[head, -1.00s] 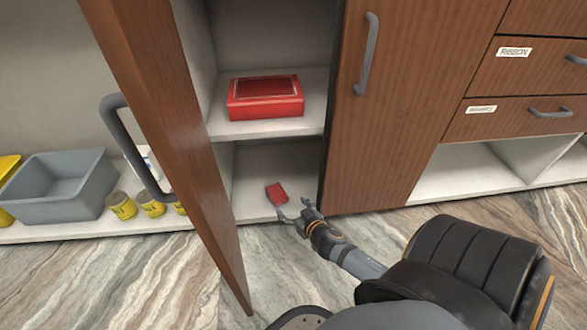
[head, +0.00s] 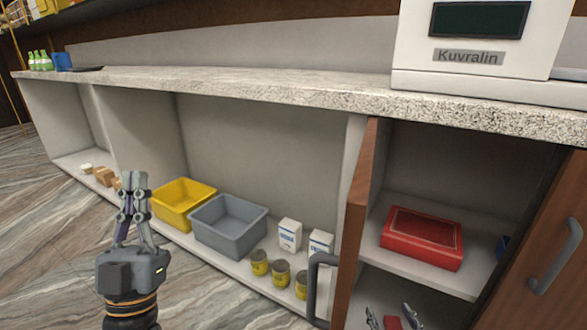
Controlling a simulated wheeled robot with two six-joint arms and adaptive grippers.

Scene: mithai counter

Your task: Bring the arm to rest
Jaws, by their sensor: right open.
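My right gripper (head: 392,313) shows at the bottom edge, low inside the open cupboard, its two fingers apart. A small red box (head: 390,322) shows partly between or just behind the fingers; I cannot tell whether they touch it. The rest of that arm is out of view. My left gripper (head: 133,190) points upward at the left, in front of the open shelf and away from everything. Its fingers look close together from this angle, and nothing shows between them.
The cupboard door (head: 358,215) stands open with its grey handle (head: 318,290) facing left. A larger red box (head: 422,238) lies on the upper cupboard shelf. A yellow bin (head: 183,204), a grey bin (head: 228,226), white cartons and yellow tins stand on the low shelf.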

